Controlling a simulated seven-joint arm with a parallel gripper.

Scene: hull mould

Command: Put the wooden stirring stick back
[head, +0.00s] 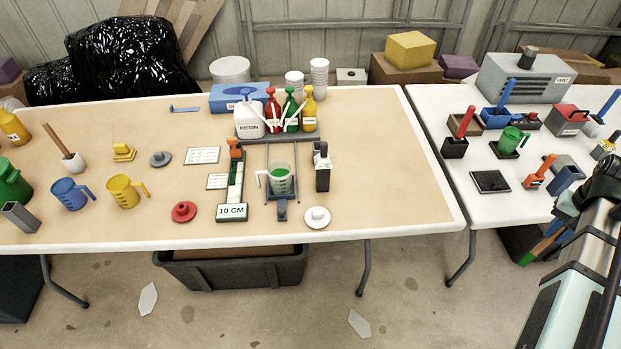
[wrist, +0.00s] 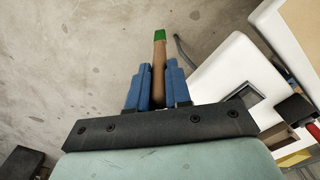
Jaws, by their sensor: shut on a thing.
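My gripper (wrist: 157,78) is shut on the wooden stirring stick (wrist: 158,60), which sits between the two blue fingers. The stick's far end is green. In the head view my gripper (head: 563,218) is at the right, by the front edge of the white table, and the stick (head: 545,244) slants down left, its green end lowest, over the floor. A white cup (head: 75,164) with wooden sticks standing in it is at the left of the tan table. A clear jug (head: 281,181) with green liquid stands in the middle of the tan table.
The tan table (head: 340,110) holds blue (head: 70,194) and yellow (head: 124,192) jugs, a 10 CM gauge (head: 232,212) and pump bottles (head: 273,110). The white table (head: 440,110) holds a red-handled tool (head: 464,124), a green mug (head: 511,138) and a grey vented box (head: 527,78).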

